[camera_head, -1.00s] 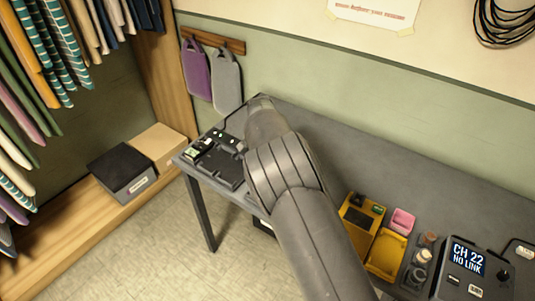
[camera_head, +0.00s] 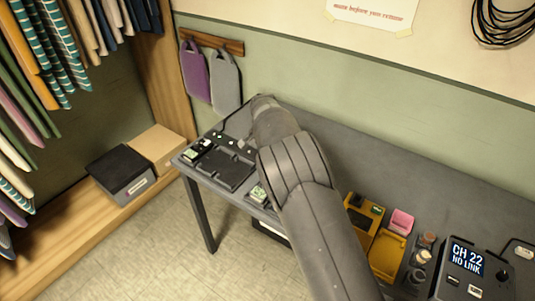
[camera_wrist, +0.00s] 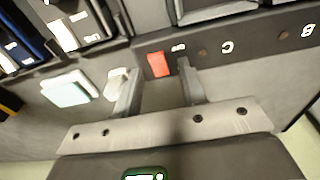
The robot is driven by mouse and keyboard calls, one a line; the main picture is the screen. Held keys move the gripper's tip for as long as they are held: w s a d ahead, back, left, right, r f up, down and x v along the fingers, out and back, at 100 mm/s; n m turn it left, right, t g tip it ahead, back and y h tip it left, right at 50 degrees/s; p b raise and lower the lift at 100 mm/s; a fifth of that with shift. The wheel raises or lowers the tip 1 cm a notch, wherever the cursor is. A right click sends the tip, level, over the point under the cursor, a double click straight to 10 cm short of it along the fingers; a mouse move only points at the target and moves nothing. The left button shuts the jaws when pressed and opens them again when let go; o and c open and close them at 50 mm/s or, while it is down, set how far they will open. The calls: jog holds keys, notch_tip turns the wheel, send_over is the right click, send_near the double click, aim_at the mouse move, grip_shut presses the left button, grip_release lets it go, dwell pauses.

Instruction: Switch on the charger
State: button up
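The charger (camera_head: 226,170) is a dark device at the left end of the grey bench, with small white marks along its back strip. In the wrist view its dark front strip (camera_wrist: 262,40) carries the letters C and B, and a red rectangular switch (camera_wrist: 159,64) sits on it. My gripper (camera_wrist: 157,72) is open, its two grey fingers apart and nothing between them. The red switch lies just beyond the fingertips, between them in the picture; I cannot tell whether they touch the strip. In the head view my arm hides most of the gripper.
Yellow trays (camera_head: 387,255), a pink box (camera_head: 401,222) and a "CH 22 NO LINK" unit (camera_head: 466,258) are farther right. The wall rises behind the bench.

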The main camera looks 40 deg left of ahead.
notch_tip(320, 180, up, 11)
jog(key=s, duration=0.1)
dwell(0.4)
jog(key=shift+f, duration=0.1)
dwell(0.3)
